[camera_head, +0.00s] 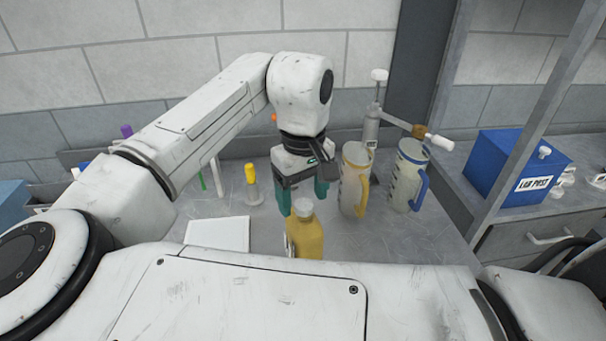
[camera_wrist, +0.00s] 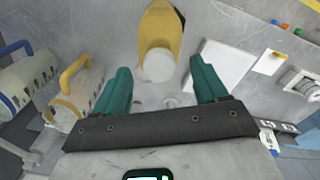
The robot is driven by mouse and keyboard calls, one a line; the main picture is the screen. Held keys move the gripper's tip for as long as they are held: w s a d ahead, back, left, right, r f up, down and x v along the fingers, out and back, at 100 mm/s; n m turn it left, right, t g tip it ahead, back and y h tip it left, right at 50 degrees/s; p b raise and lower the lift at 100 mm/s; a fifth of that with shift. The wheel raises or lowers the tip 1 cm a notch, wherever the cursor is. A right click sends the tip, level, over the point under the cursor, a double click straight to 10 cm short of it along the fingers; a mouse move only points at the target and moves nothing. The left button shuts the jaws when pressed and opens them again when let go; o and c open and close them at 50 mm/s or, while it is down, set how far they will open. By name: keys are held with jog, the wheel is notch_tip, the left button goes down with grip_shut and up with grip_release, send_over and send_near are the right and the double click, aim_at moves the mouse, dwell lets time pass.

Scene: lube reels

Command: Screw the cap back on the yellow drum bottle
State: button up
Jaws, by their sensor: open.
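The yellow drum bottle (camera_head: 306,238) stands upright on the grey metal bench, with a round white top (camera_head: 303,207). The wrist view shows the bottle (camera_wrist: 160,28) and its white top (camera_wrist: 159,67) too; I cannot tell if that top is the cap or a bare neck. A small pale round thing (camera_wrist: 170,102) shows between the fingers in the wrist view, too faint to identify. My gripper (camera_head: 303,194) points down behind the bottle, its teal fingers spread and nothing held. In the wrist view the gripper (camera_wrist: 161,82) has the white top just beyond and between its fingertips.
Two jugs, one with a yellow handle (camera_head: 354,178) and one with a blue handle (camera_head: 406,174), stand right of my gripper. A white flat pad (camera_head: 217,235) lies left of the bottle, near a yellow-topped vial (camera_head: 252,184). A blue box (camera_head: 517,168) sits further right.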

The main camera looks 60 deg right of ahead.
jog(key=shift+f, duration=0.35)
jog(key=shift+c, duration=0.2)
jog(key=c, duration=1)
jog(key=m+p, duration=0.1)
jog(key=m, duration=0.3)
jog(key=shift+c, duration=0.2)
jog(key=shift+m, duration=0.6)
jog(key=m, duration=0.4)
jog(key=shift+p, duration=0.35)
jog(key=shift+m, duration=0.6)
